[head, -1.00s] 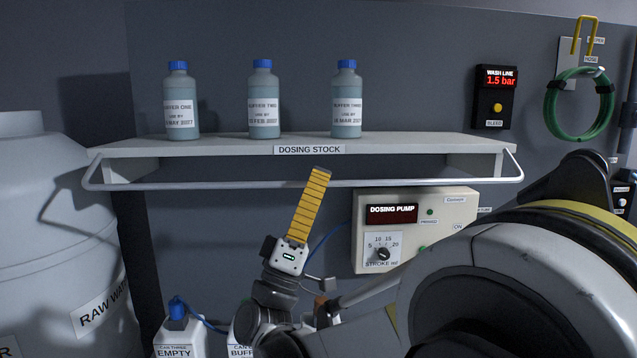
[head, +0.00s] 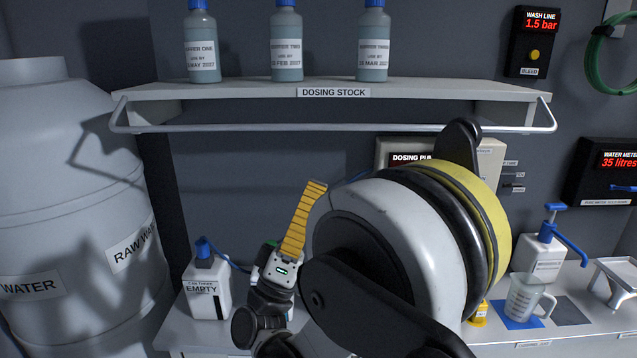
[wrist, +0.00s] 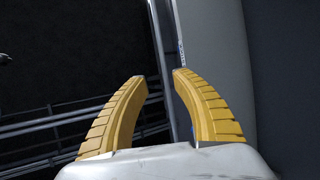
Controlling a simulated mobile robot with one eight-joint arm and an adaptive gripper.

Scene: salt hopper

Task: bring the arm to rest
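My gripper (wrist: 159,76) shows in the wrist view with its two yellow ribbed fingers apart and nothing between them, so it is open and empty. In the head view my gripper (head: 318,184) points up below the shelf, with one yellow finger hiding the other. It is apart from the shelf rail above it. My arm is folded in front of the bench and hides most of the dosing pump (head: 396,152) and the middle of the bench.
The dosing stock shelf (head: 230,92) holds three blue-capped bottles and has a front rail (head: 240,127). A raw water tank (head: 60,180) stands left. On the bench are a can marked EMPTY (head: 208,285), a measuring jug (head: 527,300) and a pump-top bottle (head: 545,250).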

